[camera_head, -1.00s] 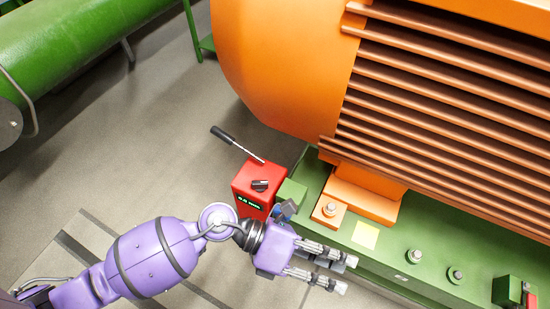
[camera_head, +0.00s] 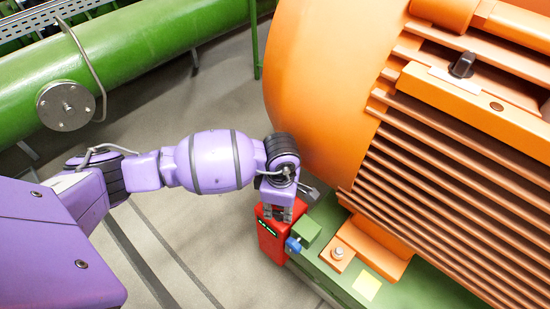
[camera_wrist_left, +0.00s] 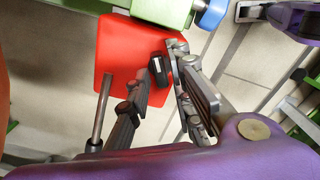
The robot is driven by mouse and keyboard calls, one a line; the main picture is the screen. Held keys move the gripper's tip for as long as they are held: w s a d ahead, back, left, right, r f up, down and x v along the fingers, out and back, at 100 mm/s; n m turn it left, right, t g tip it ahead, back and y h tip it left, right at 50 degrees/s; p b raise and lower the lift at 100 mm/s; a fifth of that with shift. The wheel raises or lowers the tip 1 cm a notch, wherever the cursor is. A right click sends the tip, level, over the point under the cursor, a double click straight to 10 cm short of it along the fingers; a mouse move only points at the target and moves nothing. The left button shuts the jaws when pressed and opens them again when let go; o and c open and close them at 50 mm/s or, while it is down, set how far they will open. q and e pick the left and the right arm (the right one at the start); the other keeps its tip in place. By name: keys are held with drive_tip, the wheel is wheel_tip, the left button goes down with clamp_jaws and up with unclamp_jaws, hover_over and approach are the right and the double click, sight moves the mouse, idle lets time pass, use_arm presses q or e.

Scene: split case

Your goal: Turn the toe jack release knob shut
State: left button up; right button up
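The red toe jack (camera_head: 268,240) stands beside the green base frame, and its red top (camera_wrist_left: 120,55) fills the middle of the left wrist view. The release knob (camera_wrist_left: 158,70) is a small black knob with a light mark on that top; my gripper hides it in the head view. My left gripper (camera_head: 282,216) points down over the jack. In the left wrist view its fingers (camera_wrist_left: 160,62) stand apart on either side of the knob, with visible gaps; I see no clear grip. My right gripper is not in view.
A metal lever rod (camera_wrist_left: 101,115) rises from the jack beside one finger. A blue part (camera_head: 293,244) sits next to a green block (camera_head: 307,232) at the jack's side. The orange motor housing (camera_head: 320,90) is close to the right. Grey floor (camera_head: 190,240) is open to the left.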

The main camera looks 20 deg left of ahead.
use_arm(q)
drive_tip(key=shift+f, duration=0.65)
clamp_jaws()
